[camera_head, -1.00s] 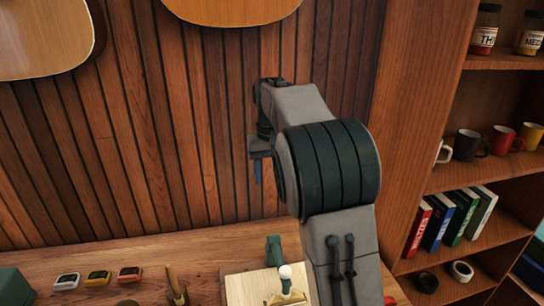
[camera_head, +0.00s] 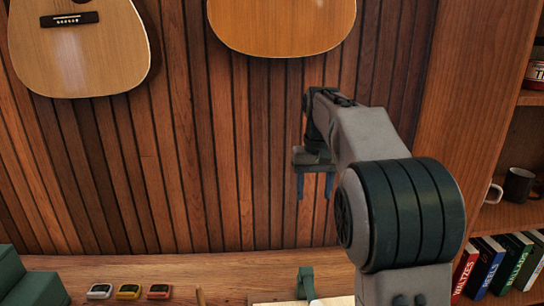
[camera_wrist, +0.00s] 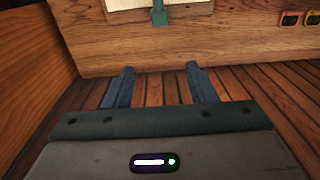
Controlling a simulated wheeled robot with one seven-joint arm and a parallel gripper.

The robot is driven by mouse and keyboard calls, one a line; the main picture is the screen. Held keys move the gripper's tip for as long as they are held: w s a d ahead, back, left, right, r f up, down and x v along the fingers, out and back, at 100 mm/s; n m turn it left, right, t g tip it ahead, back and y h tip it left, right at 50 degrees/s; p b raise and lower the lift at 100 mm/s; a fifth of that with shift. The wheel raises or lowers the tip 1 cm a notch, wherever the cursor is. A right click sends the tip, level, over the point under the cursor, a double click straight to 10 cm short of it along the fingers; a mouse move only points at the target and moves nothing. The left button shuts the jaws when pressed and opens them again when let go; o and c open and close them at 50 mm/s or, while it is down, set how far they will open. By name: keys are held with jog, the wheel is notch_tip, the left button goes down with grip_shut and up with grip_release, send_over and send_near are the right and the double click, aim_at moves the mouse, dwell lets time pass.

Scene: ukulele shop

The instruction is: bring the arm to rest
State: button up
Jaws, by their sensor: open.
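My arm is raised and bent in front of the slatted wood wall in the head view. My gripper (camera_head: 315,187) hangs from its end with two blue fingers pointing down, apart and with nothing between them. It is above the wooden workbench (camera_head: 230,281) and clear of it.
Two guitar-like instruments (camera_head: 85,60) (camera_head: 285,22) hang on the wall. Small coloured devices (camera_head: 128,292), a green stepped block (camera_head: 28,280) and a green stand (camera_head: 305,283) are on the bench. A shelf at right holds mugs (camera_head: 519,185) and several books (camera_head: 490,265).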

jog(key=s+f+t, duration=0.1)
jog(key=s+f, duration=0.3)
jog(key=s, duration=0.5)
jog(key=s+f+t+b, duration=0.1)
jog(key=s+f, duration=0.3)
jog(key=s, duration=0.5)
jog(key=s+f+t+b, duration=0.1)
jog(key=s+f, duration=0.3)
jog(key=s, duration=0.5)
jog(key=shift+s+a+f, duration=0.2)
jog(key=shift+f, duration=0.1)
dwell(1.2)
